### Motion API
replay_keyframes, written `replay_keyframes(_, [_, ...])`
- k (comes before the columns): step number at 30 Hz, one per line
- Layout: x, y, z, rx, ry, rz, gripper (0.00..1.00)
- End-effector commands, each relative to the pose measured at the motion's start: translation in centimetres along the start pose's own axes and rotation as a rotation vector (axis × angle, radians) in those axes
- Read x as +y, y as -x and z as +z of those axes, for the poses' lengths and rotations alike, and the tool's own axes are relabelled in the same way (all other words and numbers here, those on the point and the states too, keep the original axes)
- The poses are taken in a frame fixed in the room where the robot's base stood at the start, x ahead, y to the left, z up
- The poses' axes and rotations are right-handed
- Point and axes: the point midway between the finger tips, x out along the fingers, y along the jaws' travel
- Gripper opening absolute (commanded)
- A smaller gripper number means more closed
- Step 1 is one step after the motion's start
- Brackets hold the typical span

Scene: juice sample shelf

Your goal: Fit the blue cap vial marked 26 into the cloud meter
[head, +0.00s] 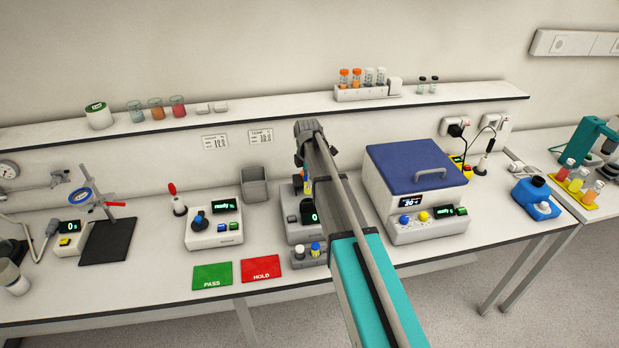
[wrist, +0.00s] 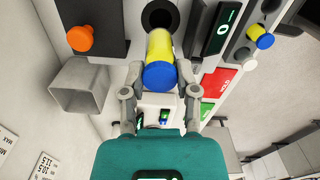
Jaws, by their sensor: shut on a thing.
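In the wrist view, my gripper (wrist: 158,74) is shut on a vial with a yellow body and blue cap (wrist: 160,76). Its fingers grip the vial from both sides near the cap. The number 26 cannot be read. The vial's far end overlaps the edge of a dark round opening (wrist: 157,15) in the cloud meter; I cannot tell whether it has entered. The cloud meter's dark display (wrist: 222,28) is right of the opening. In the head view, the grey cloud meter (head: 297,231) is partly hidden by my arm, which also covers most of my gripper.
An orange cap (wrist: 80,38) is left of the opening in the wrist view. A grey open bin (wrist: 78,92) stands near my gripper. Another blue-capped yellow vial (head: 315,249) sits in a small holder at the front. Green PASS (head: 212,275) and red HOLD (head: 261,269) mats lie nearby.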

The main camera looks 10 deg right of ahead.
Motion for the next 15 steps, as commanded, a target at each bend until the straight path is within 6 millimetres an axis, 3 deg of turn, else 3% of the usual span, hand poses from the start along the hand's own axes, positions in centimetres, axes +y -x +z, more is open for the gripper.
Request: replay_keyframes(15, [-0.06,-0.56,0.36,0.000,-0.005,0.000,0.00])
